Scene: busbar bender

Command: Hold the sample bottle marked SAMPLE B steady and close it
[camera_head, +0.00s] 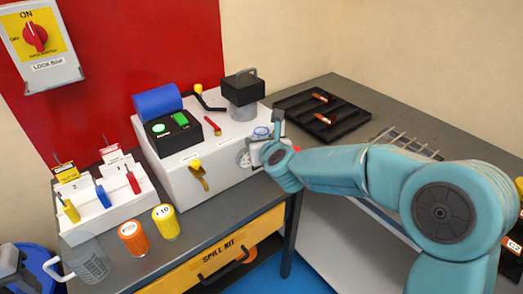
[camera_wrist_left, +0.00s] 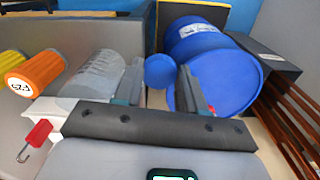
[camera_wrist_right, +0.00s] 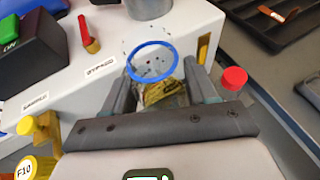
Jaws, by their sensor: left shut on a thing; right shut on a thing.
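A clear bottle with a blue ring at its open mouth (camera_wrist_right: 152,62) and a yellow label stands between the fingers of my right gripper (camera_wrist_right: 163,90), which is shut on it. The label's writing is not readable. In the head view the bottle (camera_head: 262,132) is at the machine's front right side, partly hidden by my right gripper (camera_head: 272,137). A round blue cap (camera_wrist_left: 160,69) is between the fingers of my left gripper (camera_wrist_left: 160,84), which is shut on it. In the head view only a grey part of my left arm shows at the lower left edge, away from the bottle.
A red-capped item (camera_wrist_right: 233,78) stands close right of my right gripper. The white machine (camera_head: 185,180) is behind the bottle. A clear jug (camera_head: 88,262), an orange can (camera_head: 133,238) and a yellow can (camera_head: 166,222) stand at the bench's left front. A blue barrel (camera_wrist_left: 215,65) is beyond my left gripper.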

